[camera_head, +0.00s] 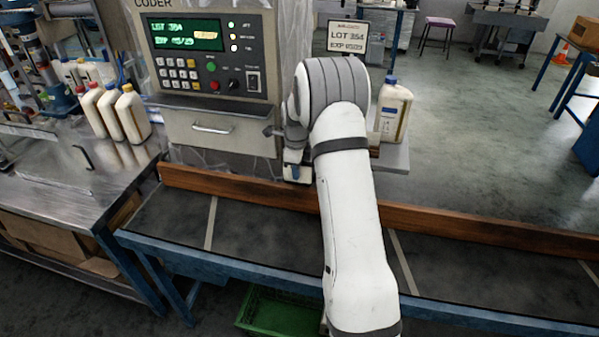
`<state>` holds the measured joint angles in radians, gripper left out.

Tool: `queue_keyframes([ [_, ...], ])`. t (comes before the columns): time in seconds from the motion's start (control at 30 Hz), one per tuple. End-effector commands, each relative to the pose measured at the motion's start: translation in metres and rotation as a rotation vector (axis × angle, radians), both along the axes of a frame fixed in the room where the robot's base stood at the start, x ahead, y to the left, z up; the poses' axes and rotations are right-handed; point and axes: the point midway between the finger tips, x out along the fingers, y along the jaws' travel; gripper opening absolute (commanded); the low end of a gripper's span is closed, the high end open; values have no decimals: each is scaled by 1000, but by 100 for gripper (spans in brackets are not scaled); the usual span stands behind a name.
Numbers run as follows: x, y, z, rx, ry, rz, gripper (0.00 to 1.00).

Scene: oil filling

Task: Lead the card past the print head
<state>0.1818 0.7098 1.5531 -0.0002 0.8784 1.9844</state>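The coder (208,95), a beige box, stands behind the conveyor, with a green display (185,35) reading LOT 354 and EXP 05/29. A small dark part sticks out at its lower right side, close to my arm; I cannot tell whether this is the print head. My arm (345,200) reaches over the belt and bends down towards the coder's right side. The end of my arm shows only in part near the wooden rail, with a small pale and dark piece (297,172) there. My fingertips are not clear, and I cannot make out the card.
A brown wooden rail (480,222) runs along the far side of the dark conveyor belt (262,232). A capped bottle (393,110) stands right of my arm. A sign (347,38) reads LOT 354. Several bottles stand on the steel bench (60,165) at left. A green crate (283,312) lies below.

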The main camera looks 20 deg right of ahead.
Motion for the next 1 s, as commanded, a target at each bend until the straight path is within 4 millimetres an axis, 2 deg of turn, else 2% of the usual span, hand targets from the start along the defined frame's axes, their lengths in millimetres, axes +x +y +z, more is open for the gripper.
queue_keyframes([
  [1.0,30,44,0,0,0,1,0],
])
